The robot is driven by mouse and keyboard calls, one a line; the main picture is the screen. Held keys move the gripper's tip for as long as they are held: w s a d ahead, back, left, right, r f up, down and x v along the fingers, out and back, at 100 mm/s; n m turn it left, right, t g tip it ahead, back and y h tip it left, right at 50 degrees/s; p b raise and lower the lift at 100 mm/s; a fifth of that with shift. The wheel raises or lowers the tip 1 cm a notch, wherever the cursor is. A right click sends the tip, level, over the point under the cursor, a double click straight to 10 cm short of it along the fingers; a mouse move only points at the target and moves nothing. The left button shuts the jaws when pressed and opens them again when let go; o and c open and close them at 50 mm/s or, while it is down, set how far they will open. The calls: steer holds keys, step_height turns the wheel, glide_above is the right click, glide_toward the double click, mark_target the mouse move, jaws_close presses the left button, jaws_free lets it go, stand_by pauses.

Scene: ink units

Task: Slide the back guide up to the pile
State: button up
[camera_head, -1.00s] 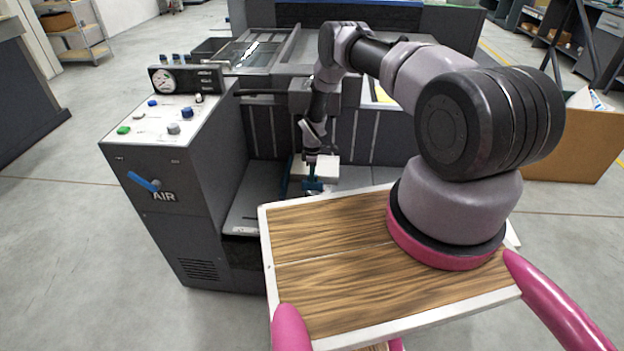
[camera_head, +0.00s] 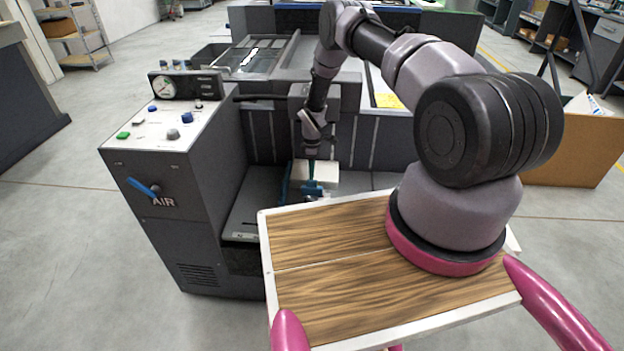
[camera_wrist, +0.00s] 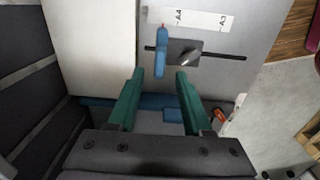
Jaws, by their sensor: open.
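The pile (camera_wrist: 95,40) is a white block against the dark wall, left in the wrist view; it also shows in the head view (camera_head: 322,172). The back guide (camera_wrist: 160,48) is a blue upright with a red tip, on a slot beside the pile's near edge. A strip of bare grey board shows between them. My gripper (camera_wrist: 158,75) is open, its two green fingers apart and empty. In the wrist view the guide's lower end appears between the fingertips; I cannot tell their height difference. The guide is also visible in the head view (camera_head: 314,188).
A long blue bar (camera_wrist: 95,102) runs along the pile's side. The control cabinet (camera_head: 165,135) stands left of the bay. An orange handle (camera_wrist: 219,115) is at right.

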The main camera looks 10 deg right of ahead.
step_height(320, 180, up, 5)
glide_above(309, 188)
steer(key=d, duration=0.1)
steer(key=shift+w+d, duration=0.2)
steer(key=shift+w, duration=0.05)
steer(key=shift+s+f, duration=0.1)
steer(key=shift+f, duration=0.1)
steer(key=c, duration=0.7)
steer(key=s+f, duration=0.1)
steer(key=s, duration=0.1)
steer(key=s+f+t+y, duration=0.1)
steer(key=s+f+t, duration=0.1)
steer(key=s+f, duration=0.1)
steer(key=shift+s+d+f+y, duration=0.1)
steer(key=shift+s+d+y, duration=0.2)
steer(key=shift+y, duration=0.1)
jaws_close()
steer(key=s+r+m+t, duration=0.1)
steer(key=s+r+t, duration=0.2)
steer(key=s+t, duration=0.3)
steer(key=shift+g+y, duration=0.4)
steer(key=shift+g, duration=0.1)
steer(key=x, duration=0.6)
steer(key=s+x, duration=0.1)
steer(key=x, duration=0.2)
steer(key=shift+f, duration=0.35)
steer(key=w, duration=0.2)
steer(key=shift+w+d+f, duration=0.1)
steer(key=shift+w+d, duration=0.4)
steer(key=shift+w, duration=0.6)
